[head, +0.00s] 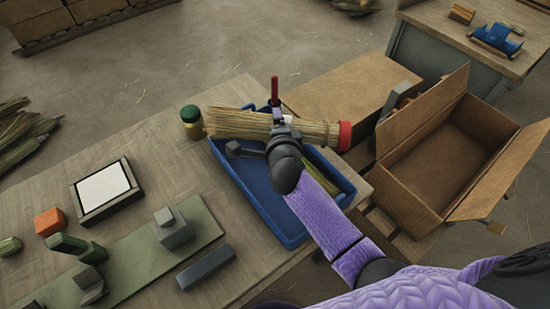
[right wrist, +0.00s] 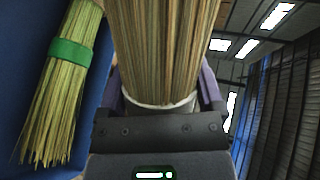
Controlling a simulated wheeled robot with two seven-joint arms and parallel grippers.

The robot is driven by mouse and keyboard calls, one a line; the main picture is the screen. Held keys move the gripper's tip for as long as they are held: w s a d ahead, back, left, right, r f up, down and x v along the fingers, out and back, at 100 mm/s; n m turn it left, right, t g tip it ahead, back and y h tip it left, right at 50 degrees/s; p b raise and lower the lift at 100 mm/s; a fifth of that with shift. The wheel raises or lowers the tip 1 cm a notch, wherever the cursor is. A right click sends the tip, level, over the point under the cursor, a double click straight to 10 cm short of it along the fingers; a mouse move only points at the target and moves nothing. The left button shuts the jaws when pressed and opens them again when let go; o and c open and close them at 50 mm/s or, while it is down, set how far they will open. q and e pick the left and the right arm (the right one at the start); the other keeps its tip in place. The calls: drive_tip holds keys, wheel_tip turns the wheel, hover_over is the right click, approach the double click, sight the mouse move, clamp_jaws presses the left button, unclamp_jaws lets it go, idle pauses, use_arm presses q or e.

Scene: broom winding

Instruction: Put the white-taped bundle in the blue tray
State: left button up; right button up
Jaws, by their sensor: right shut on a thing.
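The blue tray (head: 262,197) sits at the table's right end. My right gripper (head: 281,128) is shut on the middle of a straw bundle (head: 235,123), which lies crosswise over the tray's far part. In the right wrist view a white band (right wrist: 160,105) circles the held bundle (right wrist: 165,50) close to the jaws; the gripper mostly hides it in the head view. A red piece (head: 345,135) shows at the bundle's right end. Whether the bundle touches the tray is unclear. A green-taped bundle (right wrist: 70,52) lies in the tray. My left gripper is out of view.
A jar with a green lid (head: 191,121) stands by the tray's far left corner. A framed white panel (head: 103,188), an orange block (head: 49,222) and a green board with grey blocks (head: 140,255) lie to the left. An open cardboard box (head: 440,150) stands right of the table.

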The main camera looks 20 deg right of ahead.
drive_tip(key=shift+w+a+f+b, duration=0.1)
drive_tip(key=shift+w+f+b, duration=0.15)
drive_tip(key=shift+f+b, duration=0.6)
use_arm(q)
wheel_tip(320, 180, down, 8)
drive_tip(key=b, duration=0.6)
use_arm(e)
wheel_tip(320, 180, down, 9)
drive_tip(key=shift+s+r, duration=0.1)
drive_tip(key=shift+s, duration=0.05)
drive_tip(key=shift+r+p, duration=0.25)
drive_tip(key=shift+p, duration=0.05)
drive_tip(key=shift+f, duration=0.2)
drive_tip(key=o, duration=1.1)
use_arm(q)
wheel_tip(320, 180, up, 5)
drive_tip(key=p, duration=0.4)
use_arm(e)
drive_tip(key=shift+o, duration=0.2)
drive_tip(key=v, duration=1.2)
drive_tip(key=shift+r, duration=0.25)
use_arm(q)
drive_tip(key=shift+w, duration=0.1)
